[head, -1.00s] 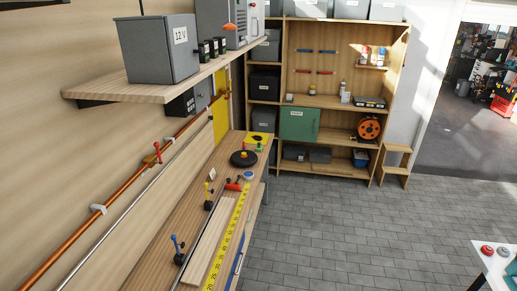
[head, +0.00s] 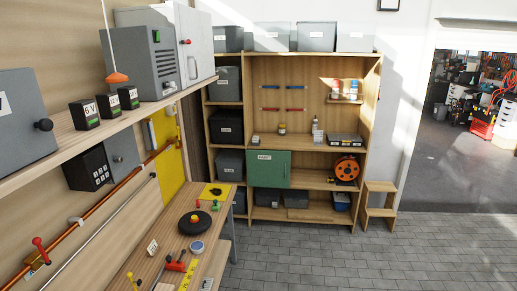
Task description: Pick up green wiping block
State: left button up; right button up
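I cannot pick out a green wiping block in the head view. A small green item (head: 215,206) lies near the yellow sheet (head: 214,191) at the far end of the workbench (head: 150,245), too small to identify. Neither of my grippers is in view.
A black disc (head: 195,223) and a red-handled tool (head: 175,265) lie on the workbench. A wall shelf (head: 70,145) carries grey boxes. A wooden shelf unit with a green door (head: 268,169) stands at the back, beside a step stool (head: 379,203). The tiled floor (head: 370,255) is clear.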

aim_at(215, 206)
jog(key=i+l, duration=0.1)
jog(key=i, duration=0.35)
jog(key=i+l, duration=0.15)
jog(key=i, duration=0.3)
jog(key=i+l+u, duration=0.1)
jog(key=i, duration=0.3)
jog(key=i+l, duration=0.15)
jog(key=i, duration=0.3)
